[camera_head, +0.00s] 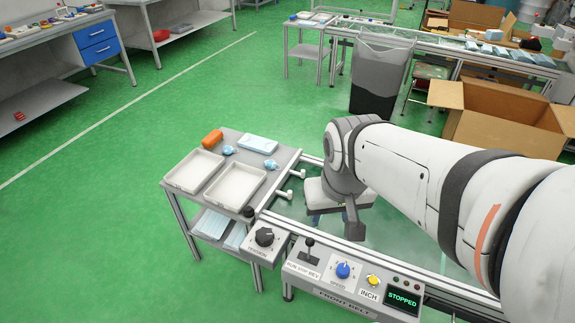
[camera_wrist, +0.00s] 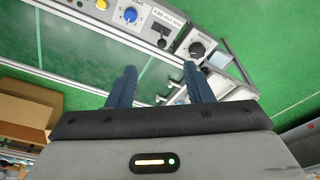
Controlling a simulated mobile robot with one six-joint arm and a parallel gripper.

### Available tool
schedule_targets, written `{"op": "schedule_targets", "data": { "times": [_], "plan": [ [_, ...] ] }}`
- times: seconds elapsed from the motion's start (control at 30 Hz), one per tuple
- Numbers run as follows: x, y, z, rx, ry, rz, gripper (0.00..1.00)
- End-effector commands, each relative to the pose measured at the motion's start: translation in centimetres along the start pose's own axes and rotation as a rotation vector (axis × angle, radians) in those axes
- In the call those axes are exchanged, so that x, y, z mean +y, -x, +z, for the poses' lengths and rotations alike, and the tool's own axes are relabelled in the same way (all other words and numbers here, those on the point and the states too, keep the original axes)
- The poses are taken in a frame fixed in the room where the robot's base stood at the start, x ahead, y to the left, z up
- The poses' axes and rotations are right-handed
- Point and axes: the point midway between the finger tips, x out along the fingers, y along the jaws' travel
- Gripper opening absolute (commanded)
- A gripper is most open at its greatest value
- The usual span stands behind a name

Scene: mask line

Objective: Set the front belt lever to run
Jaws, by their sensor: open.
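The front belt panel (camera_head: 330,283) is at the bottom of the head view. Its black lever (camera_head: 309,247) stands roughly upright above a label reading run, stop and rev. The panel's display (camera_head: 402,300) reads STOPPED. The lever also shows in the wrist view (camera_wrist: 162,41), beyond my fingertips. My gripper (camera_wrist: 163,77) is open and empty, its two blue fingers apart. It is clear of the lever. In the head view my arm reaches in from the right, and its end hangs over the belt, behind the panel; the fingers are hard to make out there.
Beside the lever are a blue speed knob (camera_head: 343,270) and a yellow inch button (camera_head: 374,281). A black tension knob (camera_head: 264,237) sits left of the panel. A side table (camera_head: 228,205) holds two white trays. A grey bin (camera_head: 380,75) and cardboard boxes (camera_head: 505,135) stand behind.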

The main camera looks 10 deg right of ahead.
Motion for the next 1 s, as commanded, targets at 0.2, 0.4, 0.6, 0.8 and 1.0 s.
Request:
{"op": "schedule_targets", "data": {
  "times": [0.2, 0.4, 0.6, 0.8, 1.0],
  "plan": [
    [0.5, -8.4, -3.2, -0.107, -0.12, 0.056, 0.47],
    [-0.3, -16.8, -6.4, -0.189, -0.26, 0.139, 0.47],
    [-1.0, -22.6, -8.1, -0.23, -0.348, 0.204, 0.47],
    [-1.1, -24.8, -8.5, -0.24, -0.378, 0.227, 0.47],
    [-0.5, -27.5, -7.7, -0.243, -0.382, 0.227, 0.47]
  ]
}}
